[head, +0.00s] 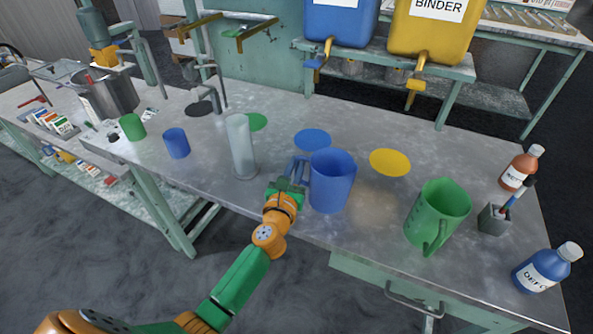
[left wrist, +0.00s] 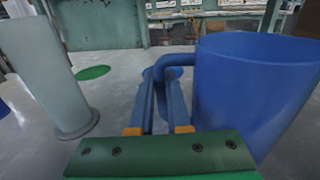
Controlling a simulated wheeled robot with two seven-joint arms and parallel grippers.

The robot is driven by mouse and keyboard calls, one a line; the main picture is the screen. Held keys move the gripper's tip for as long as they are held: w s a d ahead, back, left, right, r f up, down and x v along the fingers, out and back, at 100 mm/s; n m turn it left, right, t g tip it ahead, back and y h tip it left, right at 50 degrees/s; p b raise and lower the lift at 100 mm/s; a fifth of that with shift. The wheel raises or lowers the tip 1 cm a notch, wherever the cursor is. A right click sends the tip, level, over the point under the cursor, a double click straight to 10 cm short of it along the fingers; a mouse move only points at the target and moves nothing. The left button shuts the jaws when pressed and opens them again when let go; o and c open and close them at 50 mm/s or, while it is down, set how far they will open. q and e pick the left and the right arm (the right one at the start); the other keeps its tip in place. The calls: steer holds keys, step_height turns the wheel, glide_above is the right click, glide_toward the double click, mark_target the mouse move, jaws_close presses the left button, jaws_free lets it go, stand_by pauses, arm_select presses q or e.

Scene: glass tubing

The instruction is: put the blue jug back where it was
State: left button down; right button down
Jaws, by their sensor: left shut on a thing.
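The blue jug (head: 333,182) is upright near the front middle of the bench, and its handle points left toward my left gripper. In the left wrist view the jug (left wrist: 250,90) fills the right side. My left gripper (head: 298,172) is shut on the jug's handle; its fingers (left wrist: 162,98) also show in the left wrist view. I cannot tell whether the jug's base touches the bench. A blue disc (head: 312,139) lies flat behind the jug, with nothing on it. My right gripper is not in view.
A tall translucent cylinder (head: 241,148) stands left of my gripper. A green jug (head: 438,212) stands to the right. Yellow (head: 390,162) and green (head: 255,122) discs lie bare on the bench (head: 380,210). Blue (head: 176,143) and green (head: 132,127) cups stand further left. Bottles stand at the right edge.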

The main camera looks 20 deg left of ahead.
arm_select(q)
steer(key=c, duration=0.9)
jaws_free()
steer(key=shift+s+r, duration=0.1)
steer(key=shift+s, duration=0.05)
steer(key=s, duration=0.3)
steer(key=s+d, duration=0.1)
steer(key=s, duration=0.7)
steer(key=shift+s+d, duration=0.2)
steer(key=shift+d, duration=0.2)
steer(key=shift+s, duration=0.15)
